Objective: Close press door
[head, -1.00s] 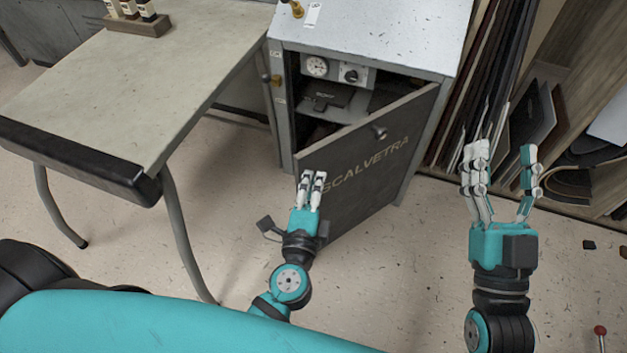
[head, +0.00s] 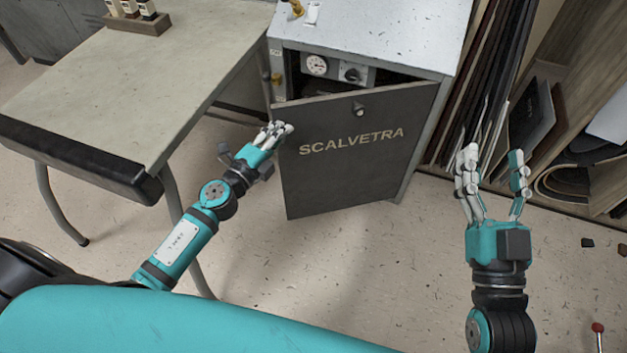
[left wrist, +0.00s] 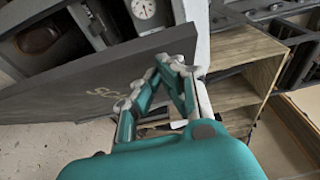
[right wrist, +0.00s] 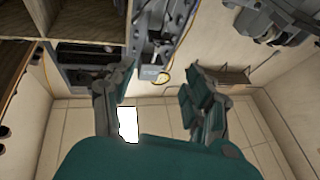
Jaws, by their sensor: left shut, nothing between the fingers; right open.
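The press door (head: 350,160) is a dark grey panel marked SCALVETRA, with a round knob (head: 359,109) near its top. It stands partly open, hinged on the right side of the light grey press (head: 375,35). A gap shows the dial and dark inside above its top edge. My left gripper (head: 279,131) is shut and empty, its fingertips at the door's free left edge, seemingly touching it. In the left wrist view the fingers lie against the door panel (left wrist: 100,85). My right gripper (head: 495,160) is open and empty, to the right of the press and away from the door.
A grey-topped table (head: 130,80) with a black front edge stands left of the press, close to my left arm. Racks of dark sheets (head: 490,80) and a wooden shelf (head: 575,90) stand at the right. The floor before the door is clear.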

